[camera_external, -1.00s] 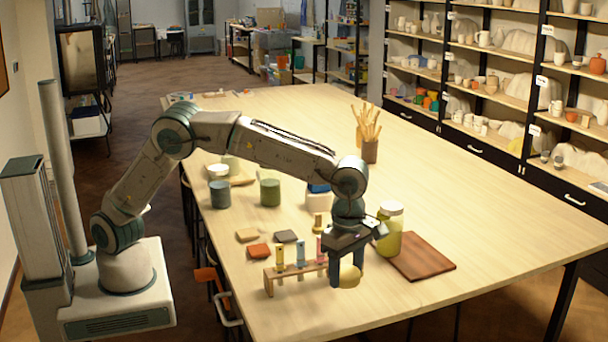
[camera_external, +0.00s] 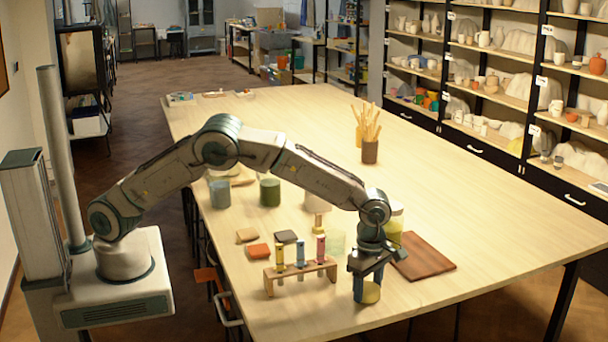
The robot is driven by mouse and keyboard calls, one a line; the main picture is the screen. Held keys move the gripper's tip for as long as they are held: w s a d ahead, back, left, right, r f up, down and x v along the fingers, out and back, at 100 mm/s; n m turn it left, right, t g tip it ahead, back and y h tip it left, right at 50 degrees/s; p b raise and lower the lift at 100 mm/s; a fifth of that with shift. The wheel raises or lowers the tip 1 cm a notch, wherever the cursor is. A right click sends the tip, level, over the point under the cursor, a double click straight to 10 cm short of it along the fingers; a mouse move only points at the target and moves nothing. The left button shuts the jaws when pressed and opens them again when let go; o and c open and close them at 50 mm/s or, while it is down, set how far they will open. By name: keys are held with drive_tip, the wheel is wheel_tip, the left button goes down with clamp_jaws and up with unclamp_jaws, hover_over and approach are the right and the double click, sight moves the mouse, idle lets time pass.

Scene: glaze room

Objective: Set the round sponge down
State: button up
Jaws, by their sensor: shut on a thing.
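The round sponge (camera_external: 371,294) is pale yellow. It sits low between the fingers of my gripper (camera_external: 368,287), which is shut on it. The fingers partly hide the sponge. They hang pointing down over the near part of the pale wooden table (camera_external: 450,190), just right of a wooden rack. I cannot tell whether the sponge touches the tabletop.
The wooden rack (camera_external: 302,276) holds colored tubes close to my gripper's left. A brown board (camera_external: 425,256) lies to the right, and a lidded yellow jar (camera_external: 396,221) stands behind my wrist. The right side is clear.

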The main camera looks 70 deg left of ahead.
drive_tip(key=shift+f, duration=0.15)
drive_tip(key=o, duration=1)
drive_tip(key=shift+c, duration=0.2)
